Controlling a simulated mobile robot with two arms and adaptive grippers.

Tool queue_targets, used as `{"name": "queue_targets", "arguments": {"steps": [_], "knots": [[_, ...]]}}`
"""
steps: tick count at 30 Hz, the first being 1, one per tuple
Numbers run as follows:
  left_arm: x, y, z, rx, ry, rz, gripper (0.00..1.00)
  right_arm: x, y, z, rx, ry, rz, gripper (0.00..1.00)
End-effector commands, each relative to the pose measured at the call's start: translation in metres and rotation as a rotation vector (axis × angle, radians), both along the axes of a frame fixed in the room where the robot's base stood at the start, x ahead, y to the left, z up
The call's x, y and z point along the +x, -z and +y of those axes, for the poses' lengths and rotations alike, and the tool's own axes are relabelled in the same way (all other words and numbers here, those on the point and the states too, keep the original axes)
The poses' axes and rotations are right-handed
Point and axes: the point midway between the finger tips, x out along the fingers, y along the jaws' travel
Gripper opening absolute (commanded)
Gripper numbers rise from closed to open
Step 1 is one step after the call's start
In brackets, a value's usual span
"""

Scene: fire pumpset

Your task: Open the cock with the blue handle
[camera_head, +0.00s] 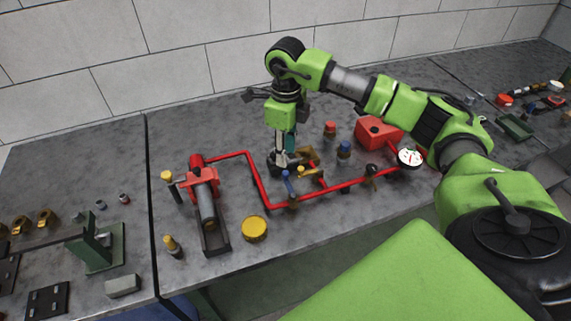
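The red fire pump piping (262,190) stands on the grey table. The cock's small blue handle (288,182) stands on the low part of the red pipe, near its front bend. My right gripper (282,161) points down just behind and slightly left of the blue handle. Its fingertips are small and partly lost against brass parts, so I cannot tell whether they are open, shut or touching the handle. My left gripper is not in view.
A yellow-handled cock (306,172) is close on the right. A wall rises behind.

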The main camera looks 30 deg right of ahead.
Motion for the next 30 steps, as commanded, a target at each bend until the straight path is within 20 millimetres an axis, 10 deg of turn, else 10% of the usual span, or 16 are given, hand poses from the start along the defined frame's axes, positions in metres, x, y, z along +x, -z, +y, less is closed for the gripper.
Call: {"name": "queue_targets", "arguments": {"steps": [12,23,27,30], "knots": [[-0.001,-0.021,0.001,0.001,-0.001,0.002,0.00,-0.001,0.064,0.001,0.001,0.000,0.002,0.31],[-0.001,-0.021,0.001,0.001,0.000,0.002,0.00,0.000,0.070,0.001,0.002,-0.001,-0.001,0.31],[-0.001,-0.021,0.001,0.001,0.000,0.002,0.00,0.000,0.070,0.001,0.002,-0.001,-0.001,0.00],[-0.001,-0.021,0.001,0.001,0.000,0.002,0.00,0.000,0.069,0.001,0.002,-0.001,-0.001,0.00]]}}
